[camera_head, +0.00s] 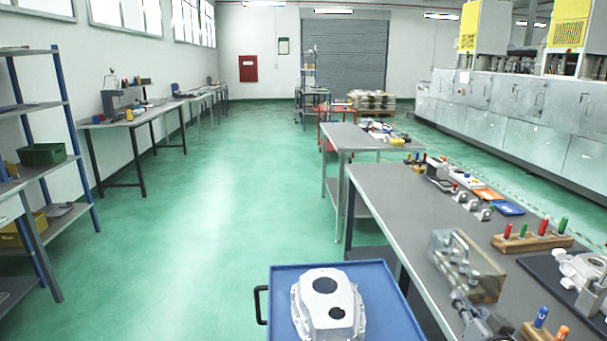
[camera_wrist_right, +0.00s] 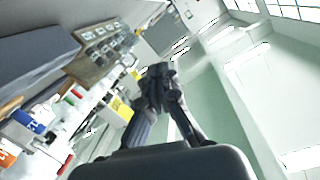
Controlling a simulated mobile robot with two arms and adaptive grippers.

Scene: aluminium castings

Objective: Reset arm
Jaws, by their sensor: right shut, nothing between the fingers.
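My right gripper (camera_wrist_right: 160,72) shows in the wrist view with its dark fingers brought together at the tips and nothing between them. My left gripper is in neither view.
A blue-topped cart (camera_head: 385,290) with a pale aluminium casting (camera_head: 330,304) stands at the front centre, left of the bench. Wooden blocks with coloured handles (camera_head: 532,237) stand on the bench. Shelves (camera_head: 40,105) stand at the left. The green floor (camera_head: 215,210) between is clear.

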